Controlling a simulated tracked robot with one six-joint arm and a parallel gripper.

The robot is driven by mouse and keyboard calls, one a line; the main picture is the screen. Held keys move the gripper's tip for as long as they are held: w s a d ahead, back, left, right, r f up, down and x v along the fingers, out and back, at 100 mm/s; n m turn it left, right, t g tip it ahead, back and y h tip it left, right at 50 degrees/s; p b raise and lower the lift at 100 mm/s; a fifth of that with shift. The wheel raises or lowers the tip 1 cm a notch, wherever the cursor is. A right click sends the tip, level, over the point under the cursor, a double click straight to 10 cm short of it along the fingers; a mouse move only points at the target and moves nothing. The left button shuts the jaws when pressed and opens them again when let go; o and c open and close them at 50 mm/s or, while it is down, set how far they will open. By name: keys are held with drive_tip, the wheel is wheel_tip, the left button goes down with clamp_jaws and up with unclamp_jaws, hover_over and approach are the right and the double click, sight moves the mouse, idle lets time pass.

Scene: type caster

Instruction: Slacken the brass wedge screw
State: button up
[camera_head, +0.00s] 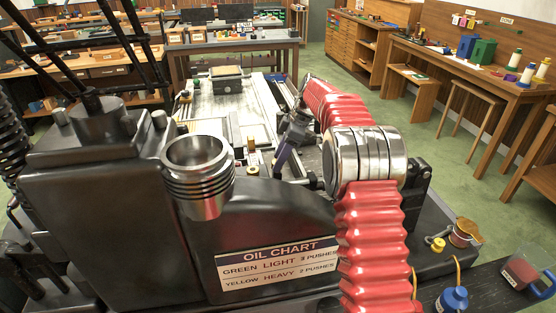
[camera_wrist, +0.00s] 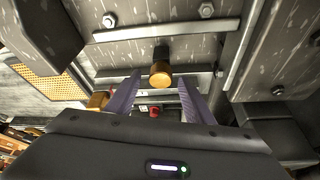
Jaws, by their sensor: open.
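A round brass screw head (camera_wrist: 160,75), which looks like the wedge screw, shows in the wrist view on a dark shank below a metal bar. My gripper (camera_wrist: 160,84) is open, with its two purple fingers left and right of the brass head in that view. I see a gap on each side and no clear contact. In the head view my gripper (camera_head: 278,172) points down over the machine beside the red bellows arm. A small brass piece (camera_head: 252,170) shows left of it there; I cannot tell whether it is the same screw.
A second brass piece (camera_wrist: 98,100) and a small red part (camera_wrist: 154,112) lie near the fingers. Metal bars and bolts surround the fingers closely. A black machine body with a ribbed metal cup (camera_head: 198,175) and an oil chart (camera_head: 278,264) stands in front.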

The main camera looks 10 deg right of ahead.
drive_tip(key=v, duration=1.2)
drive_tip(key=shift+d+r, duration=0.2)
drive_tip(key=shift+r, duration=0.15)
